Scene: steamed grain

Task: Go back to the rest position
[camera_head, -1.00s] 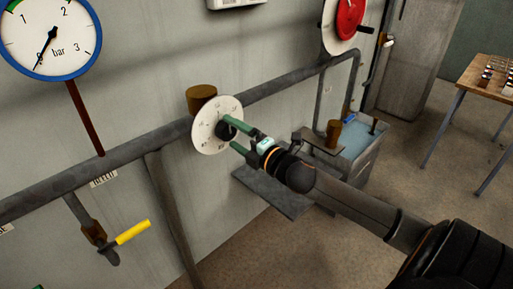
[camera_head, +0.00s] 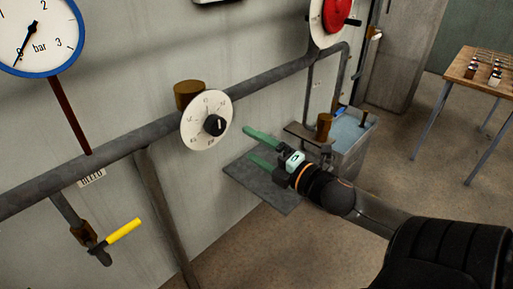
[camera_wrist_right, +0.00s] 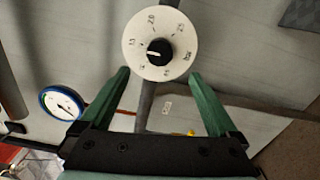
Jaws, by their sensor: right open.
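My right gripper (camera_head: 255,149) is open and empty in the head view, with two green fingers apart. It hangs to the right of the white dial (camera_head: 195,134) with a black knob (camera_head: 214,125), clear of both. In the right wrist view the dial (camera_wrist_right: 136,44) and its knob (camera_wrist_right: 159,52) show beyond the open green fingers (camera_wrist_right: 160,90), with nothing between the fingertips. My left gripper does not show in either view.
A grey pipe (camera_head: 130,142) runs along the wall behind the dial. A grey shelf plate (camera_head: 255,190) lies below my right gripper, and a water basin (camera_head: 352,135) stands behind it. A yellow-handled valve (camera_head: 124,231), a pressure gauge (camera_head: 50,22) and a wooden table (camera_head: 470,80) also show.

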